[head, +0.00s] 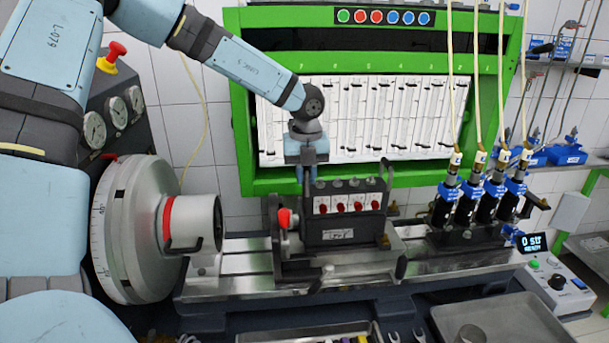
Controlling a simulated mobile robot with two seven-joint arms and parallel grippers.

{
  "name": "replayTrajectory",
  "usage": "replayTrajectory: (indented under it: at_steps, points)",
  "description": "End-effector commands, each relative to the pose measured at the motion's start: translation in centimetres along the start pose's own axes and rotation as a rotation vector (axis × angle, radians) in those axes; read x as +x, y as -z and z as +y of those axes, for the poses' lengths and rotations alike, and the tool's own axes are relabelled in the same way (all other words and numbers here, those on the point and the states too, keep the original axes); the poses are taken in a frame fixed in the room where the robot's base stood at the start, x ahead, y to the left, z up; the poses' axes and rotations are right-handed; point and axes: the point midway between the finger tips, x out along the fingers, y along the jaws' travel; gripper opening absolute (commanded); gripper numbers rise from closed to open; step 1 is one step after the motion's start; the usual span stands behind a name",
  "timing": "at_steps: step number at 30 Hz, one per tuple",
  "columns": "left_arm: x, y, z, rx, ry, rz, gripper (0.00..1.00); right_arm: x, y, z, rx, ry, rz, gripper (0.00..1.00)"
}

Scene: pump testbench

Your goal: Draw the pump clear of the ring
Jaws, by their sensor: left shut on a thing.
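The pump (343,230) is a dark block with a row of red-capped fittings on its front and a white label below. It sits upright on the bench's metal bed. My left gripper (310,180) comes down from above at the pump's top left and is shut on it there; the fingertips are partly hidden. A dark upright mount (270,215), which looks like the ring, stands close against the pump's left end. I cannot tell whether the pump is still inside it. My right gripper is not in view.
A large grey flywheel (125,230) with a red-banded hub (190,222) stands left of the pump. Several black and blue injectors (447,200) with hoses stand on the right. A green-framed panel (240,130) rises behind. A metal tray (500,325) lies at front right.

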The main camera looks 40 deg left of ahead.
Motion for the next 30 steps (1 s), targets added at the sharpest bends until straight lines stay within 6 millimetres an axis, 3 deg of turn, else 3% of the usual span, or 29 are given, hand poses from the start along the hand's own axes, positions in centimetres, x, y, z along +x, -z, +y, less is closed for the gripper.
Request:
replayTrajectory:
  at_steps: [27,28,30]
  points:
    - [-0.1,0.0,-1.8,0.001,0.002,-0.001,0.00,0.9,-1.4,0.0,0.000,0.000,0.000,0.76]
    - [-0.1,0.0,-1.8,0.001,0.002,-0.001,0.19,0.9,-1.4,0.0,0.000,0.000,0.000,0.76]
    - [-0.1,0.0,-1.8,0.001,0.002,-0.001,0.35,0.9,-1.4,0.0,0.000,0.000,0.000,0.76]
